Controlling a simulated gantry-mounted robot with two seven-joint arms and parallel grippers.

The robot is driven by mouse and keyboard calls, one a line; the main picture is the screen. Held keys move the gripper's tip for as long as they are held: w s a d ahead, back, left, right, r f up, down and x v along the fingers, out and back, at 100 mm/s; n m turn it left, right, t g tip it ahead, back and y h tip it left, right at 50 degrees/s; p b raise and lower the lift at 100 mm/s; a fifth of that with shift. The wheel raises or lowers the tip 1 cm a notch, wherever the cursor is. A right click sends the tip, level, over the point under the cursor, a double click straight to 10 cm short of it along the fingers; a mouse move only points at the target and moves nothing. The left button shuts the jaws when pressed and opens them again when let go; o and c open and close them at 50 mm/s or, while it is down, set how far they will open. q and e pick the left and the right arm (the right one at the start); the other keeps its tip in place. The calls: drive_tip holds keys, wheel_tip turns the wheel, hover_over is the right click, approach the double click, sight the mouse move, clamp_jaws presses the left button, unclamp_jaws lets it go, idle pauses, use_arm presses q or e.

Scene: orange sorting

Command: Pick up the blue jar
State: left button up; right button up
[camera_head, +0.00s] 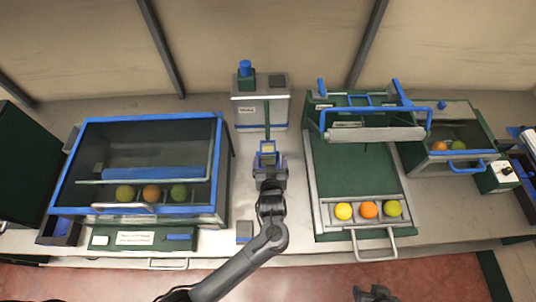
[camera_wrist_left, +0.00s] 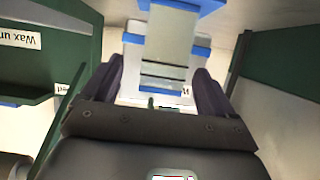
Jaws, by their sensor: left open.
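A small jar-like blue piece (camera_head: 245,68) stands upright on a dark green base on top of the grey box at the back middle; I cannot tell for certain that it is the blue jar. My left gripper (camera_head: 269,163) is open over the middle of the bench, in front of that box. Its dark purple fingers stand apart in the left wrist view (camera_wrist_left: 160,88). A blue-edged piece with a pale yellow face (camera_head: 267,148) is at or just beyond the fingertips. Contact is unclear. A dark part at the bottom edge looks like my right gripper (camera_head: 375,293); its fingers are unclear.
The grey box (camera_head: 262,108) has a blue rim. A blue-framed glass case (camera_head: 65,180) with oranges stands left. A green tray station (camera_head: 350,170) with a blue-handled roller and fruit stands right. Narrow bench strips are free between them. A small blue-topped block (camera_head: 244,230) sits near the front edge.

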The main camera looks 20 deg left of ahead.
sight(268, 157)
use_arm(q)
drive_tip(key=shift+a+b+x, duration=0.1)
drive_tip(key=shift+b+x, duration=0.1)
drive_tip(key=shift+x, duration=1.25)
drive_tip(key=shift+a+b+x, duration=0.15)
drive_tip(key=shift+x, duration=1.25)
drive_tip(key=shift+s, duration=0.2)
drive_tip(key=shift+c, duration=0.4)
drive_tip(key=c, duration=1)
drive_tip(key=shift+c, duration=1.1)
drive_tip(key=shift+r, duration=0.1)
